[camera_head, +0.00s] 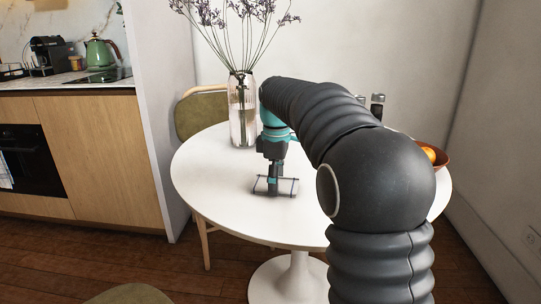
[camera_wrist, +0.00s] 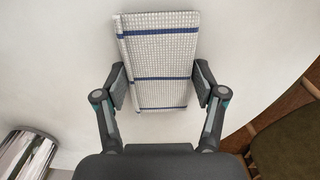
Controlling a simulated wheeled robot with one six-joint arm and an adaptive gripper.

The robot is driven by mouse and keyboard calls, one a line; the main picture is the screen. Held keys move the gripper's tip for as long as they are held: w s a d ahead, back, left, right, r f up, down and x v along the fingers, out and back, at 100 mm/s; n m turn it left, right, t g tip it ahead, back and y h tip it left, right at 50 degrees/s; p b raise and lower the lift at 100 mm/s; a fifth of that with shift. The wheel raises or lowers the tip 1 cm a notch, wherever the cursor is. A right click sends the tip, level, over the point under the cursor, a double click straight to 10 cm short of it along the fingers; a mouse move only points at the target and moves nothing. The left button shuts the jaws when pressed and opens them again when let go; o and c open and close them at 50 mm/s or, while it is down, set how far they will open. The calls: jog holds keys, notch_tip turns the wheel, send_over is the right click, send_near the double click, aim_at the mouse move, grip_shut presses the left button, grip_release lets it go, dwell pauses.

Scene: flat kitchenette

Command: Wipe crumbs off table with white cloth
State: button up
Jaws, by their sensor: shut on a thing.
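The white cloth (camera_head: 288,185) is folded into a flat rectangle with dark blue stripes. It lies on, or just above, the round white table (camera_head: 222,203), left of its middle. In the wrist view the cloth (camera_wrist: 160,50) fills the space between both fingers. My gripper (camera_head: 273,187) points down at the cloth from above. In the wrist view my gripper (camera_wrist: 160,86) has a finger pressed to each long side of the cloth. I cannot make out any crumbs in either view.
A glass vase (camera_head: 242,118) with purple stems stands behind my gripper. Shakers (camera_head: 377,106) and a bowl with oranges (camera_head: 440,157) are at the right, partly behind my arm. An olive chair (camera_head: 195,113) is behind the table. The table's front left is clear.

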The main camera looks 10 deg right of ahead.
jog(key=shift+w+a+r, duration=0.1)
jog(key=shift+w+a, duration=0.05)
jog(key=shift+a, duration=0.15)
notch_tip(320, 180, up, 4)
jog(key=shift+d+r, duration=0.1)
jog(key=shift+d, duration=0.05)
jog(key=shift+r, duration=1.9)
